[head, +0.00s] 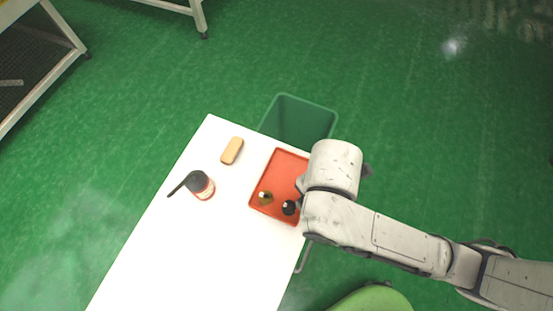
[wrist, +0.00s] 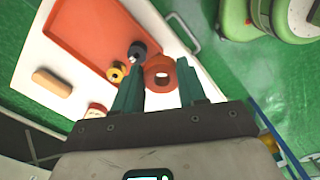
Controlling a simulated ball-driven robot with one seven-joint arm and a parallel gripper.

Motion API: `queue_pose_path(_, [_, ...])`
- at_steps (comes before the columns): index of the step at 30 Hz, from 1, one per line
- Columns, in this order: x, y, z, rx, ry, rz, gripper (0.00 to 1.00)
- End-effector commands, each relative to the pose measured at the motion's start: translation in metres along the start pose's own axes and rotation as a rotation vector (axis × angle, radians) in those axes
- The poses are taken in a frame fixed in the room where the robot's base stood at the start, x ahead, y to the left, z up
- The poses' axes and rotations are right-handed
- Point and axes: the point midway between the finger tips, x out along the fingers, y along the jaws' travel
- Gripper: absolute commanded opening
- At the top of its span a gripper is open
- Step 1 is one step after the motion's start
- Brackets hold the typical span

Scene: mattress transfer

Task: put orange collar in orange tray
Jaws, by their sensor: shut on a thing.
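The orange collar (wrist: 160,62), a thick ring with a hole, is between the two green fingers of my gripper (wrist: 159,70), which is shut on it. In the wrist view it overlaps the near corner of the orange tray (wrist: 88,32); its height cannot be told. The tray, also in the head view (head: 280,168), lies on the white table. A yellow ring (wrist: 117,72) and a dark round piece (wrist: 137,50) are in the tray, close beside the collar in the picture. In the head view my arm hides the gripper and collar.
A tan block (head: 232,151) and a red-white can with a black top and handle (head: 200,184) are on the white table (head: 190,250), left of the tray. A green bin (head: 300,122) stands on the floor beyond the table. The table's near part is clear.

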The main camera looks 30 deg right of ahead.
Motion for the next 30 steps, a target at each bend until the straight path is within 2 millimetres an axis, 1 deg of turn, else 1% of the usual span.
queue_pose_path(2, [-0.001, 0.003, 0.002, -0.017, 0.000, 0.000, 0.11])
queue_pose_path(5, [0.005, 0.018, 0.007, -0.021, 0.000, -0.002, 0.11])
queue_pose_path(9, [0.019, 0.048, 0.016, -0.021, 0.001, -0.002, 0.11])
queue_pose_path(15, [0.036, 0.084, 0.028, -0.020, 0.002, -0.002, 0.11])
queue_pose_path(18, [0.057, 0.097, 0.034, -0.021, 0.000, -0.005, 0.11])
queue_pose_path(21, [0.072, 0.110, 0.038, -0.021, 0.000, -0.003, 0.11])
queue_pose_path(24, [0.083, 0.118, 0.041, -0.022, 0.000, -0.002, 0.11])
queue_pose_path(30, [0.092, 0.125, 0.044, -0.020, 0.001, -0.001, 0.11])
